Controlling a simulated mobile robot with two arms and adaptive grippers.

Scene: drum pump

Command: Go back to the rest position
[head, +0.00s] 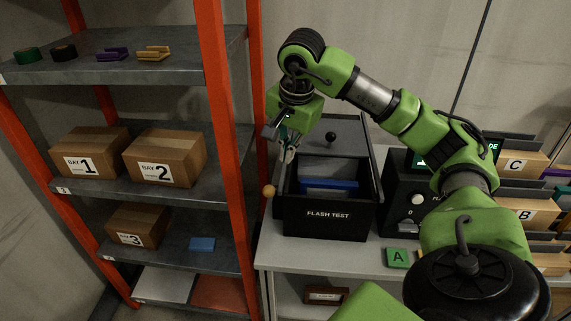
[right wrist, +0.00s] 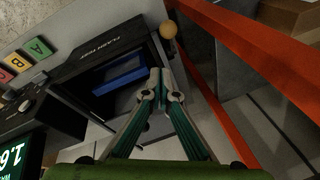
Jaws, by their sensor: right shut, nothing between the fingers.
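My right arm reaches from the lower right up and over to the left in the head view. Its gripper (head: 285,165) points down at the left edge of the black box labelled FLASH TEST (head: 327,222). The right wrist view shows the fingers (right wrist: 160,76) shut together with nothing between them. A blue block (head: 330,185) lies inside the open box, apart from the fingers, and also shows in the right wrist view (right wrist: 120,74). My left gripper is in neither view.
An orange-posted shelf (head: 213,130) with cartons (head: 165,159) stands close left of the gripper. A small orange ball (head: 269,191) is beside the box. A dark device (head: 402,190) and a green A tile (head: 397,257) are to the right on the bench (head: 300,256).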

